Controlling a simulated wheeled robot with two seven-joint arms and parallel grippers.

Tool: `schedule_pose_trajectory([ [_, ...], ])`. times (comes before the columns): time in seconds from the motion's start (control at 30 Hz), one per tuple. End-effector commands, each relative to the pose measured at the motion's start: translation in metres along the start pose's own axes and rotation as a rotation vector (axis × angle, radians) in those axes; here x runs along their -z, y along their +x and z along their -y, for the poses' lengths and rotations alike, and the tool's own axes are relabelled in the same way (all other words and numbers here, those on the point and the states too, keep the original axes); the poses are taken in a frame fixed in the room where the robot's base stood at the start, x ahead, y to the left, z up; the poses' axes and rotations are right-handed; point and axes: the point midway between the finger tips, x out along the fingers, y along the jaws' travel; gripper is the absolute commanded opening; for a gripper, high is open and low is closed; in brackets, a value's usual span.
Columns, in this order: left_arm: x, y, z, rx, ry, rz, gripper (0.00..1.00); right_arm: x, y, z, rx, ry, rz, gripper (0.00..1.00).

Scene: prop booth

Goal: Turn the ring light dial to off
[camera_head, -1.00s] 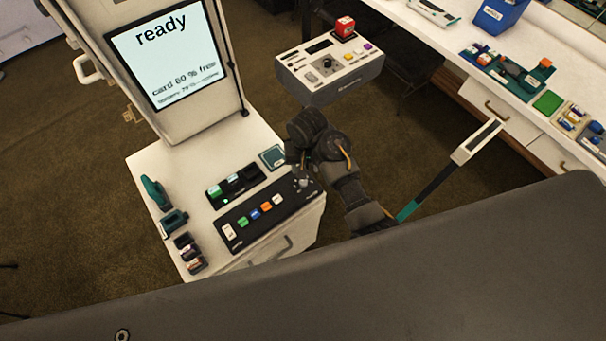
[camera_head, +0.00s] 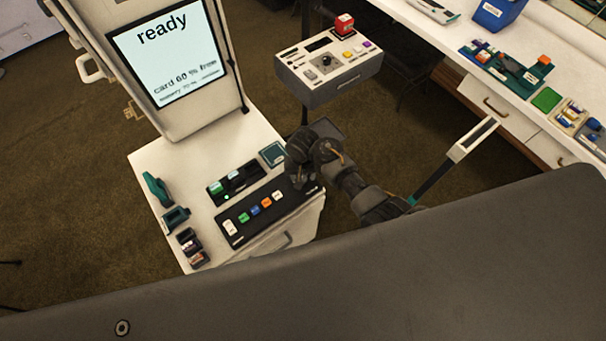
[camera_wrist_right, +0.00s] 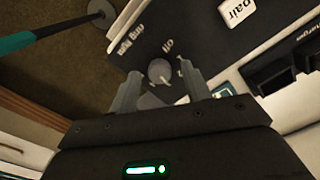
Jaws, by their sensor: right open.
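The ring light dial (camera_wrist_right: 160,71) is a small round grey knob on the black control panel (camera_head: 276,217). In the right wrist view the printed words "ring light" and "off" stand beside it; I cannot tell clearly which way it points. My right gripper (camera_wrist_right: 160,72) is open, with one finger on each side of the dial; I cannot tell whether they touch it. In the head view my right gripper (camera_head: 302,178) is over the panel's right end and hides the dial. My left gripper is not in view.
The panel has a row of coloured buttons, with a "pair" button (camera_wrist_right: 237,12) near the dial. A black charger (camera_head: 236,184) lies behind the panel. A screen reading "ready" (camera_head: 168,55) stands behind. Another control box (camera_head: 330,72) stands at the back, and a long bench (camera_head: 440,40) is at right.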

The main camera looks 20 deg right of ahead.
Motion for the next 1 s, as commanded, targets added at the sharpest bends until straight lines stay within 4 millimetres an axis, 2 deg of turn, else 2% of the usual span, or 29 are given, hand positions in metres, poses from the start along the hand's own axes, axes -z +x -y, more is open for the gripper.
schedule_pose_trajectory([
  [0.33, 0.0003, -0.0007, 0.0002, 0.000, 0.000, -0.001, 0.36, 0.0000, 0.0046, -0.0003, 0.000, 0.001, -0.001, 0.48],
  [0.7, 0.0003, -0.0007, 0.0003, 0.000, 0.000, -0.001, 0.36, -0.0002, 0.0045, -0.0004, 0.000, 0.000, 0.000, 0.03],
  [1.0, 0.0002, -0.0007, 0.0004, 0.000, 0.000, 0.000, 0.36, -0.0002, 0.0044, -0.0004, 0.000, -0.045, 0.000, 0.03],
])
